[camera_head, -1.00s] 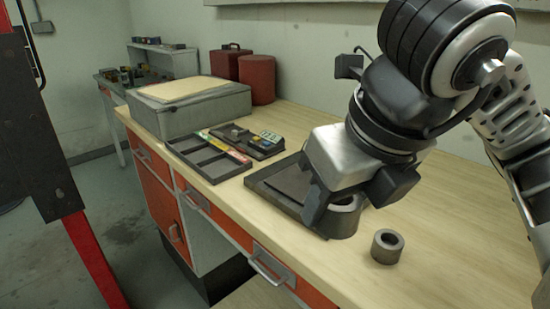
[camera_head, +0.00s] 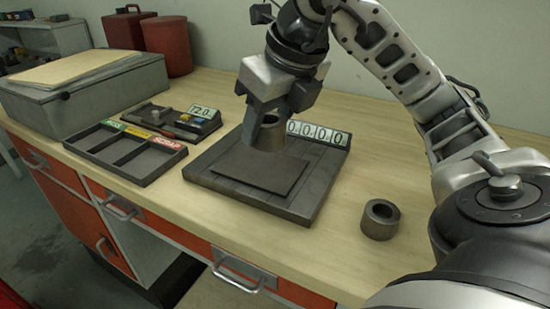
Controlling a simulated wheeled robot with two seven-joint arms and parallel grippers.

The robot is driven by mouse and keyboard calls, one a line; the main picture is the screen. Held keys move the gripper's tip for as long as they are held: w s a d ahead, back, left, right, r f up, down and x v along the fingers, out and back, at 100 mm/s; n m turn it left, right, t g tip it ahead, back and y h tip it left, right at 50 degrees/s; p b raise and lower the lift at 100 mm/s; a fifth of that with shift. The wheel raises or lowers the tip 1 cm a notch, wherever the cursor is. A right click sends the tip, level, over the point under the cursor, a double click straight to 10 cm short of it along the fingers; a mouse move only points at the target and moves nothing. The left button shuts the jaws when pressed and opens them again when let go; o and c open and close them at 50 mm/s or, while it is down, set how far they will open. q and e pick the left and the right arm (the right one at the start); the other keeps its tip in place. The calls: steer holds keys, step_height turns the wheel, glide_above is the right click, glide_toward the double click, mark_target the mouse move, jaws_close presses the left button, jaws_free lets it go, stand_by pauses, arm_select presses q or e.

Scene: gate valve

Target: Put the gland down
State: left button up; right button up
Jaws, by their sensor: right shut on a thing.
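My right gripper (camera_head: 272,112) points down and is shut on a dark grey metal ring, the gland (camera_head: 268,138), its hole facing up. The gland is at the back part of a dark flat device with a plate (camera_head: 248,170). I cannot tell whether the gland touches the device. The fingers hide part of the gland. A similar dark ring (camera_head: 381,219) stands alone on the bench, to the right of the device. My left gripper is not in view.
The device's display (camera_head: 320,133) shows zeros. A tray (camera_head: 128,158) with several compartments and coloured labels lies to the left. Behind it is a small unit (camera_head: 172,122) with a display. A grey box (camera_head: 100,92) and red containers (camera_head: 168,44) stand at the back left. Bench (camera_head: 310,255) is clear in front.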

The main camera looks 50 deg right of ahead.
steer(key=b, duration=0.2)
glide_above(270, 166)
steer(key=s, duration=0.2)
steer(key=f, duration=0.4)
steer(key=shift+w+a+f, duration=0.1)
steer(key=shift+a+f, duration=0.05)
steer(key=shift+a, duration=0.15)
steer(key=shift+w+d+f, duration=0.1)
steer(key=shift+d+f, duration=0.1)
steer(key=shift+f, duration=0.1)
step_height(270, 166, down, 2)
steer(key=shift+d+f+b, duration=0.1)
steer(key=shift+f+b, duration=0.1)
steer(key=shift+b, duration=0.45)
steer(key=shift+f, duration=0.3)
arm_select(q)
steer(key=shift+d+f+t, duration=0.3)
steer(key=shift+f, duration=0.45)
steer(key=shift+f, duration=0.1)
